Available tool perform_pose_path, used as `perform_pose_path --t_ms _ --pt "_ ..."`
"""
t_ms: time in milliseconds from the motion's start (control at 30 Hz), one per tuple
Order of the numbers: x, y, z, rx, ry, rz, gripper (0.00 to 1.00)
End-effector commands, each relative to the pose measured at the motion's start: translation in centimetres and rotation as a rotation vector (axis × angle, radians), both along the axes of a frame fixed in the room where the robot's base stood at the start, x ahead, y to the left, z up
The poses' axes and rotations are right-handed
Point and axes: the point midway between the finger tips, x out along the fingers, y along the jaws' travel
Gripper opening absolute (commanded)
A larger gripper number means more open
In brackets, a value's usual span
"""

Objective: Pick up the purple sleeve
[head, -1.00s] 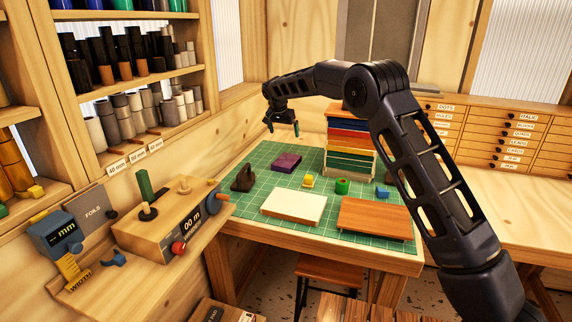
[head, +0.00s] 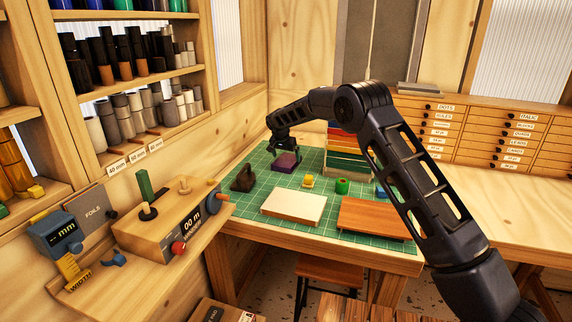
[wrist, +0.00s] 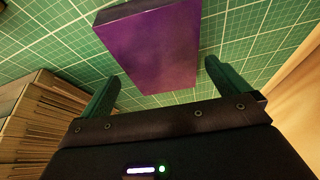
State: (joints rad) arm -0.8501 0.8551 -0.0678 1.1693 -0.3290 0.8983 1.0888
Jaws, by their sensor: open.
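The purple sleeve (head: 285,163) is a flat box-like piece lying on the green cutting mat (head: 241,206) near the mat's back. In the wrist view the purple sleeve (wrist: 152,47) lies just beyond the fingertips, slightly tilted in the picture. My gripper (head: 284,152) is low over the sleeve in the head view. In the wrist view my gripper (wrist: 162,78) is open, with its two green fingers spread about the near end of the sleeve. Nothing is between the fingers that I can see as held.
A rack of coloured slats (head: 346,151) stands right of the sleeve and shows at the wrist view's left (wrist: 35,120). A dark brown object (head: 243,178) stands left of it. A yellow piece (head: 308,182), green ring (head: 342,186), pale board (head: 293,207) and brown board (head: 377,217) lie nearer.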

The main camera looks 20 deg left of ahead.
Motion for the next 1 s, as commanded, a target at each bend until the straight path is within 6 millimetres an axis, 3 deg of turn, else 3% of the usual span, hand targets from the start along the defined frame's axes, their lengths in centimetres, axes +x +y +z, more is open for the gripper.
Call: perform_pose_path --t_ms 200,467,667,1000 --pt "1.2 0.0 -2.8 -0.001 0.000 0.000 1.00" --pt "1.3 0.0 -3.2 0.000 -0.001 0.000 1.00" --pt "1.3 0.0 -3.2 0.000 -0.001 0.000 0.65" --pt "1.3 0.0 -2.7 0.000 -0.001 0.000 0.65"
